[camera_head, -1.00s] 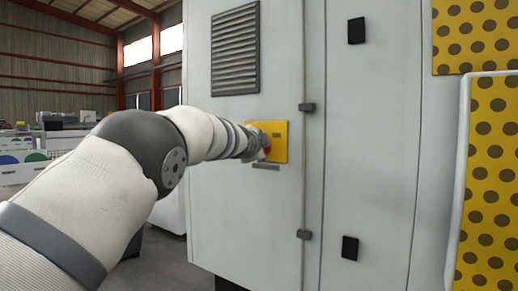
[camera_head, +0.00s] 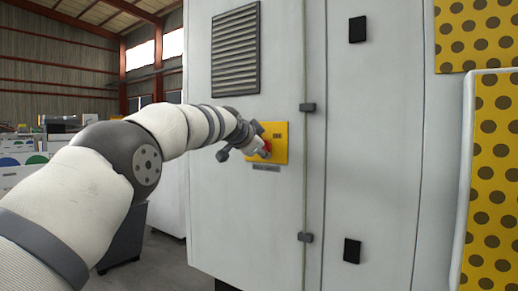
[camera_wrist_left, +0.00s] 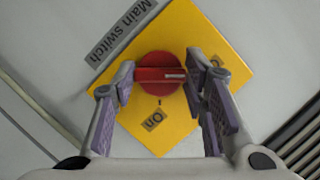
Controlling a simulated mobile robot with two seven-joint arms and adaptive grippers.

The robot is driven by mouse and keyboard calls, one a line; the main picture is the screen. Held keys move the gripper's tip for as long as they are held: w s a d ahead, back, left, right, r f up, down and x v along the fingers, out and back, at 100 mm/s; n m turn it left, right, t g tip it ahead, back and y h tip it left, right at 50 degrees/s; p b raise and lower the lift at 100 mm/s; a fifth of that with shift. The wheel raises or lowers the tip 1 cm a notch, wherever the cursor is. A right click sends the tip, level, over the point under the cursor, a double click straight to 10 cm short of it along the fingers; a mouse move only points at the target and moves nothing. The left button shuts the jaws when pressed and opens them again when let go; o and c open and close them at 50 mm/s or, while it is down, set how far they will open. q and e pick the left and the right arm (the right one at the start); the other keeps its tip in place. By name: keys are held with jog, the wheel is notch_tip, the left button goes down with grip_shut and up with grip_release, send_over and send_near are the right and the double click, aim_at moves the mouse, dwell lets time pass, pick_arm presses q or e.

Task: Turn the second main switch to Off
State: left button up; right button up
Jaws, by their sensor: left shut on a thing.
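The main switch is a round red knob (camera_wrist_left: 160,72) with a raised bar handle on a yellow plate (camera_wrist_left: 188,28). The plate (camera_head: 280,142) is on the grey cabinet door in the head view. In the left wrist view my left gripper (camera_wrist_left: 158,92) has one finger at each end of the handle and is shut on it. A white mark on the handle points right, towards a label partly hidden by the right finger. The "On" label is below the knob. In the head view the gripper (camera_head: 262,150) hides part of the knob. My right gripper is not in view.
A grey "Main Switch" label (camera_wrist_left: 120,32) is beside the plate. The cabinet (camera_head: 240,220) has a vent (camera_head: 235,50) above the plate and dark hinges to its right. Yellow dotted panels (camera_head: 495,160) stand at the far right.

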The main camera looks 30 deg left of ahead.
pick_arm(q)
jog(key=shift+r, duration=0.1)
jog(key=o, duration=1.2)
jog(key=shift+c, duration=0.2)
jog(key=v, duration=0.7)
jog(key=shift+s, duration=0.2)
jog(key=shift+d, duration=0.1)
